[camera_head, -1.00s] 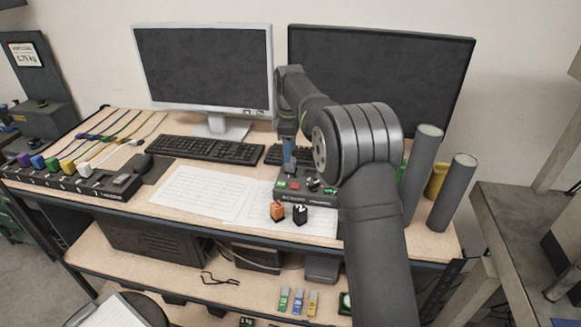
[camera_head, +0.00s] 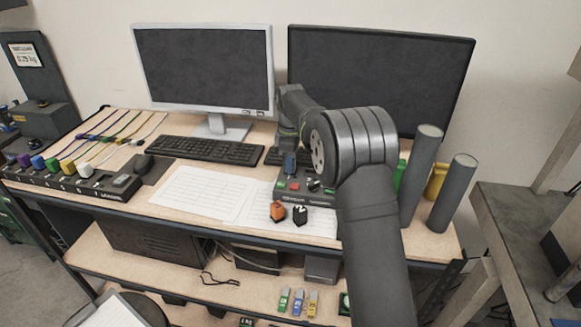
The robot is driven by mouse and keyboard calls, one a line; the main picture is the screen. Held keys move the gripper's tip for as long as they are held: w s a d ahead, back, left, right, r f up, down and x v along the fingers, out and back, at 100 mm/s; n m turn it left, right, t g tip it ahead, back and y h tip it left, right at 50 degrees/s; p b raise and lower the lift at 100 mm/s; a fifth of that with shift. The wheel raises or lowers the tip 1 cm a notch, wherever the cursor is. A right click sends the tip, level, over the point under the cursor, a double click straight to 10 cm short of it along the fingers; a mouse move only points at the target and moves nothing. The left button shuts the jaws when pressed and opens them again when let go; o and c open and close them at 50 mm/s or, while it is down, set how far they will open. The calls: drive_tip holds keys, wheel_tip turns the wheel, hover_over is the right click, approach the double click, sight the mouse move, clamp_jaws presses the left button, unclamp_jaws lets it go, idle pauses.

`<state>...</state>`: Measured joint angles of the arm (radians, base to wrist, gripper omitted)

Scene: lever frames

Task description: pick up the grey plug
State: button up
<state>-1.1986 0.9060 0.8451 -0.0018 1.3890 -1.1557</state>
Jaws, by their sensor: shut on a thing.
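A row of coloured plugs sits in the dark power strip (camera_head: 75,184) at the left of the desk: purple, blue, green (camera_head: 52,165), yellow (camera_head: 68,168) and a white or pale grey plug (camera_head: 85,170). I cannot tell for sure which is the grey plug. My gripper (camera_head: 290,168) is far to the right of the strip, low over the back of a dark control box (camera_head: 318,201). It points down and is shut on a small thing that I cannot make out. A blue part shows at its tip. My arm partly hides the box's right side.
Two monitors stand at the back, with a keyboard (camera_head: 205,150) before the left one. Paper sheets (camera_head: 200,192) lie mid-desk. An orange knob (camera_head: 277,211) and a black one (camera_head: 300,215) are in front of the box. Two grey cylinders (camera_head: 421,175) stand right of my arm.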

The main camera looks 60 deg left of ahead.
drive_tip(key=shift+r, duration=0.1)
drive_tip(key=shift+r, duration=0.55)
wheel_tip(320, 180, up, 3)
drive_tip(key=shift+f, duration=0.2)
drive_tip(key=w+d+r, duration=0.7)
drive_tip(key=d+r, duration=0.2)
drive_tip(key=shift+d, duration=0.2)
drive_tip(key=shift+r, duration=0.1)
